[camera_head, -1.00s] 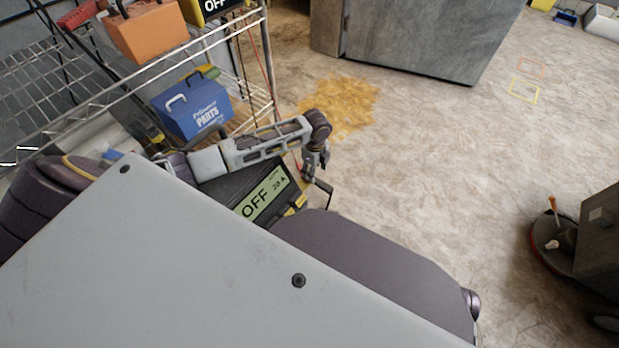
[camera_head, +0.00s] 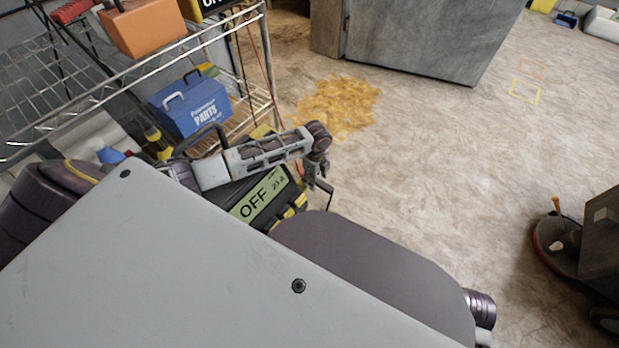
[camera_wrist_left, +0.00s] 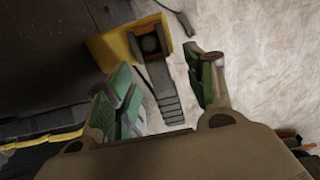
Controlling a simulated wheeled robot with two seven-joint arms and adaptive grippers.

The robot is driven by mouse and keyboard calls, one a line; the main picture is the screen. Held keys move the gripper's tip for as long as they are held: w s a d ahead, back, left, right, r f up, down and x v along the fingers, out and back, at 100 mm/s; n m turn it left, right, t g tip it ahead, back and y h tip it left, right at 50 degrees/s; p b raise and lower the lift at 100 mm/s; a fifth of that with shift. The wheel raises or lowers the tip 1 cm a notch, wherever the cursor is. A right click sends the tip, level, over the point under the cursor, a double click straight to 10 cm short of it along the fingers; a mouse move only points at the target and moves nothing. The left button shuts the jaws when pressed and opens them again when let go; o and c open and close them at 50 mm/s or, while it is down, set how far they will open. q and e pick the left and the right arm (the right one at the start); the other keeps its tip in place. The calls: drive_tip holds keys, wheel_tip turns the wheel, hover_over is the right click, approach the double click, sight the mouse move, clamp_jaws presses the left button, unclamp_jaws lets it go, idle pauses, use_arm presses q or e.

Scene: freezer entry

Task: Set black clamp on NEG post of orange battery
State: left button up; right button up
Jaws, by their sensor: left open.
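My left gripper (camera_head: 317,180) hangs at the end of my arm, beside the right end of a black-and-yellow charger (camera_head: 262,202) whose screen reads OFF and 20 A. In the left wrist view the gripper (camera_wrist_left: 163,72) is open, with green pads. A dark ribbed piece (camera_wrist_left: 162,88) runs from a yellow block (camera_wrist_left: 118,48) and shows between the fingers; I cannot tell whether it belongs to the black clamp or is gripped. An orange box (camera_head: 145,30) with a grey handle sits on the wire shelf; its posts cannot be made out. My right gripper is out of view.
The wire rack (camera_head: 130,70) stands at left, with a blue PARTS box (camera_head: 195,108) on a lower shelf. A grey cabinet (camera_head: 420,40) stands at the back. A dark machine (camera_head: 595,245) is at right. The floor between is clear, with an orange-brown stain (camera_head: 335,103).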

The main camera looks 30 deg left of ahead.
use_arm(q)
drive_tip(key=shift+c, duration=0.4)
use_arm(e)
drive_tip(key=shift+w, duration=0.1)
use_arm(q)
clamp_jaws()
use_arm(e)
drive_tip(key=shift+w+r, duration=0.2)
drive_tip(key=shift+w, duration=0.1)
use_arm(q)
drive_tip(key=shift+r, duration=0.15)
drive_tip(key=shift+r, duration=0.55)
wheel_tip(320, 180, up, 8)
drive_tip(key=p, duration=0.3)
drive_tip(key=shift+f, duration=0.25)
drive_tip(key=shift+r, duration=0.6)
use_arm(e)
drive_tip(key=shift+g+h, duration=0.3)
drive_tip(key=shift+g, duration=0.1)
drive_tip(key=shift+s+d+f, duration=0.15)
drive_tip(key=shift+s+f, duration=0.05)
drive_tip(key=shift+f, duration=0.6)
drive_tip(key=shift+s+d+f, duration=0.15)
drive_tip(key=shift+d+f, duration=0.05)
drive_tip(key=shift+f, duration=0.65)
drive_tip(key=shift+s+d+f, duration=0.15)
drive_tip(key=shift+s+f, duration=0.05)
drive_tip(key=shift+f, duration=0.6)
